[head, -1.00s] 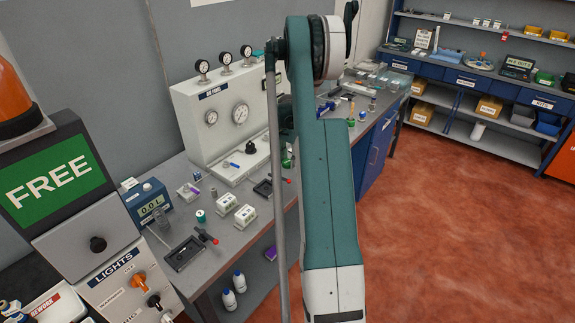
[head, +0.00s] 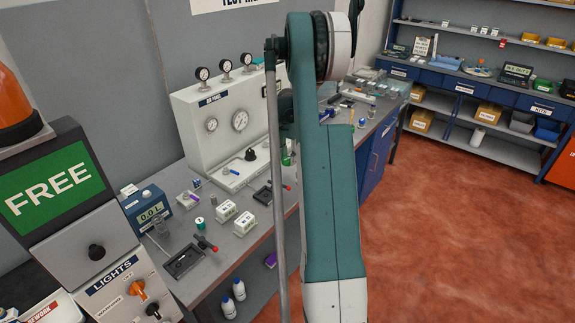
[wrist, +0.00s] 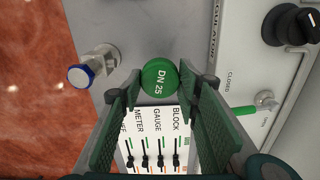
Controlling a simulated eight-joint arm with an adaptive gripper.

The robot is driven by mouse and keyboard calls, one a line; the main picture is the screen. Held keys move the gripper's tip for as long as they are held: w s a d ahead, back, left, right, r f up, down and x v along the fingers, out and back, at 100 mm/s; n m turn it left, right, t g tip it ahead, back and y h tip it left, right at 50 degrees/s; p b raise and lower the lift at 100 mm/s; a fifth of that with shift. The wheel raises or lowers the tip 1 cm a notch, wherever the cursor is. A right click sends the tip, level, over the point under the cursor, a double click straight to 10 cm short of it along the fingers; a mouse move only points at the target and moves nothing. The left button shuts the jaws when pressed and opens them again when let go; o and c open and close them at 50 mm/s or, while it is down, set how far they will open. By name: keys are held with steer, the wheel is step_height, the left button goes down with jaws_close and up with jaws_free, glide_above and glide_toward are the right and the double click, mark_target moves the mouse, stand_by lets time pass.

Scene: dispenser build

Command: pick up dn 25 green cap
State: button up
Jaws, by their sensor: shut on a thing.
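The green cap (wrist: 160,77), round and marked DN 25, shows in the wrist view between the ends of my gripper's fingers. My gripper (wrist: 158,84) is shut on it, with one dark green pad on each side. The cap's underside is hidden, so I cannot tell whether it touches anything below.
The white air panel (wrist: 237,70) with a black knob (wrist: 290,25) is close at right. Grey bench (wrist: 135,25) is bare above the cap.

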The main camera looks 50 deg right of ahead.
mark_target(288, 159)
steer(key=shift+r, duration=2.1)
